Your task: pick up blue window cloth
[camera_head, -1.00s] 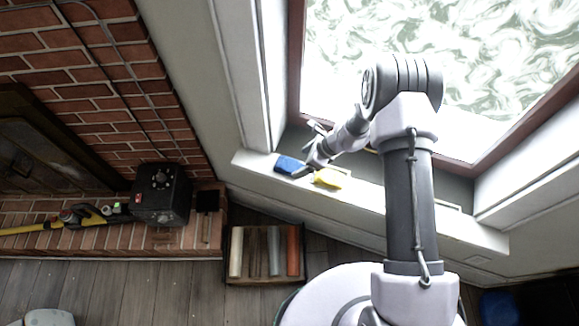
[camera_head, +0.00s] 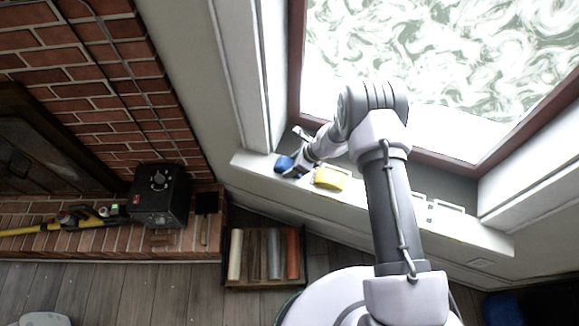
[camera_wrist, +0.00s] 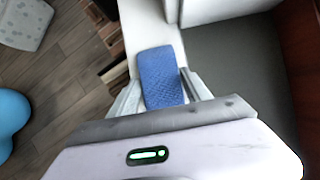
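The blue window cloth (camera_head: 284,163) lies at the left end of the white window sill in the head view. In the wrist view the cloth (camera_wrist: 161,72) is a flat, textured blue rectangle, lengthwise between my fingers. My gripper (camera_head: 293,167) is down at the cloth, with one finger on each side of it. It also shows in the wrist view (camera_wrist: 160,85), with the fingers spread about as wide as the cloth. It looks open; firm contact is not clear. The near end of the cloth is hidden by my gripper.
The window frame rises behind. Below is a tray (camera_head: 263,283) of several rolls. A black box (camera_head: 160,197) stands on the brick hearth.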

